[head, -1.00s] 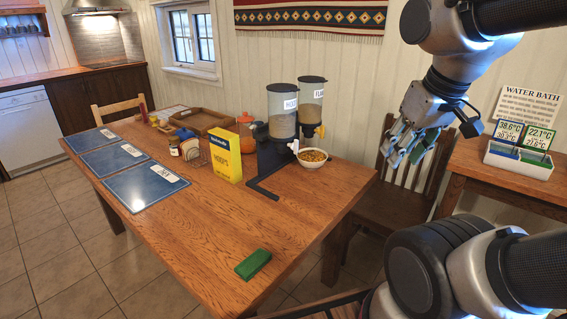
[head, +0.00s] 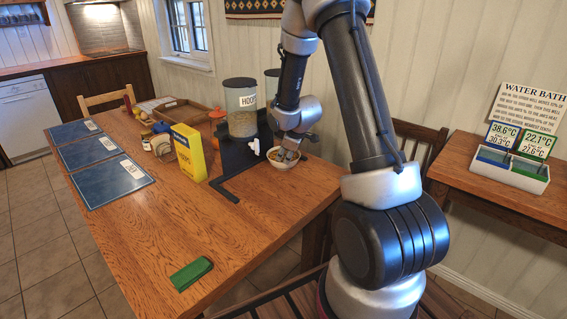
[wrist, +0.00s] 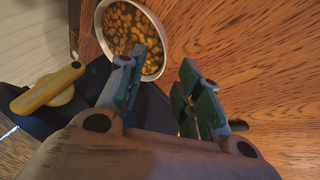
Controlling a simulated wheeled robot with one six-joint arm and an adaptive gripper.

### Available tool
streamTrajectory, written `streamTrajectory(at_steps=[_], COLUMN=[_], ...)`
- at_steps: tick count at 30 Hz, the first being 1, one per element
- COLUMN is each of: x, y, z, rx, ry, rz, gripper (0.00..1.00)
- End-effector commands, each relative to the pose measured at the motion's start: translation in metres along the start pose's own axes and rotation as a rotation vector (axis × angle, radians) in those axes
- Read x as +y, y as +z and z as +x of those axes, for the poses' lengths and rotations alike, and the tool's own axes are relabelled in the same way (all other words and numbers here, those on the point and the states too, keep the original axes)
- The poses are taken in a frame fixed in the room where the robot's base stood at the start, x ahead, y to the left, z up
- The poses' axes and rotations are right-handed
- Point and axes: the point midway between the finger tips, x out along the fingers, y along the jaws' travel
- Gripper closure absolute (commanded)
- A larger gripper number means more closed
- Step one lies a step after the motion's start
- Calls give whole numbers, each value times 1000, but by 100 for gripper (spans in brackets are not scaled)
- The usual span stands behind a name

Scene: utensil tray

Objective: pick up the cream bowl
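The cream bowl (head: 283,166) stands near the back right edge of the wooden table, filled with brown-yellow cereal. My gripper (head: 289,154) is over the bowl's right side, pointing down. In the wrist view the bowl's rim (wrist: 165,45) shows beyond my gripper (wrist: 157,68). The fingers are spread apart and nothing is held. The left fingertip overlaps the bowl's near edge in the picture and the right fingertip is outside the rim. I cannot tell whether either finger touches the bowl.
The cereal dispenser (head: 240,108) stands just left of the bowl, its spout close by. A yellow box (head: 189,153) stands further left, with blue placemats (head: 112,172) beyond. A green block (head: 191,274) lies at the front. The table between block and dispenser is clear.

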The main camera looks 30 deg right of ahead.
Motion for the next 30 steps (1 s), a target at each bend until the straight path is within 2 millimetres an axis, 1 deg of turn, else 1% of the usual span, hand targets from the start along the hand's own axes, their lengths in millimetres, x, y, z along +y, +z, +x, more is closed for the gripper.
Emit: streamTrajectory(at_steps=[1, 8, 16, 20, 26, 29, 30], x=[-1, -2, -3, -2, -2, -2, -2], y=[1, 0, -4, -5, -5, -4, -4], z=[8, 36, 76, 84, 85, 85, 85], rx=[2, 4, 4, 4, 5, 4, 4], ry=[-1, -1, -2, -1, 0, 0, 0], rz=[-7, -12, -10, -10, -10, -10, -10], gripper=[65, 65, 65, 65, 65, 82, 89])
